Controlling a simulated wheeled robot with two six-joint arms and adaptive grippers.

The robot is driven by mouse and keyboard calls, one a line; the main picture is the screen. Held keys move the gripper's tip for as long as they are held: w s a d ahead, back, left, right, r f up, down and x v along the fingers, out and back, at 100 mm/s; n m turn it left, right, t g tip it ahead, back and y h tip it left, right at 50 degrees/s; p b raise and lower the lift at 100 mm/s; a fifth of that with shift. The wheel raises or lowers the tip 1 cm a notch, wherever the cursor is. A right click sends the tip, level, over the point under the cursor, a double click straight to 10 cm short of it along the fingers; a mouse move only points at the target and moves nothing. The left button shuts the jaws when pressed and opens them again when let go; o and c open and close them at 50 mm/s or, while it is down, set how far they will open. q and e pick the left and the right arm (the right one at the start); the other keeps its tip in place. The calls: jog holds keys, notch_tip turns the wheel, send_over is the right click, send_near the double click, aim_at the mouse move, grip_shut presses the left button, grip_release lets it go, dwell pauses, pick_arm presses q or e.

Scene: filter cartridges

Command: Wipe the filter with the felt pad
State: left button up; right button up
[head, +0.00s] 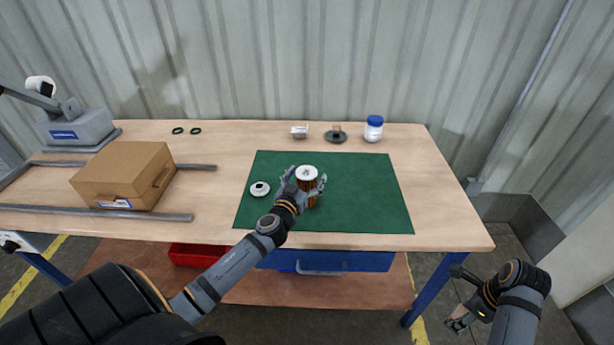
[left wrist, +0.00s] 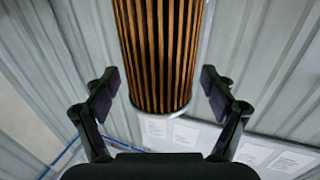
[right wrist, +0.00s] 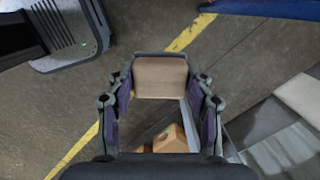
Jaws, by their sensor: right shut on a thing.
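The filter (head: 307,172) is a brown pleated cylinder with a white top, upright over the green mat (head: 362,190). My left gripper (head: 305,181) has its fingers either side of it. In the left wrist view the filter (left wrist: 160,50) lies between the open fingers, with a gap on each side. My right gripper (head: 459,318) is off the table's front right, over the floor. In the right wrist view it is shut on a beige block with a grey edge, seemingly the felt pad (right wrist: 160,76).
A white round cap (head: 260,188) lies left of the filter. A cardboard box (head: 122,172) and rails are at the left. The mat's right side is clear.

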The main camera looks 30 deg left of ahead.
pick_arm(q)
jog(key=s+d, duration=0.2)
jog(key=s, duration=0.9)
jog(key=shift+s+d, duration=0.2)
jog(key=shift+s, duration=0.15)
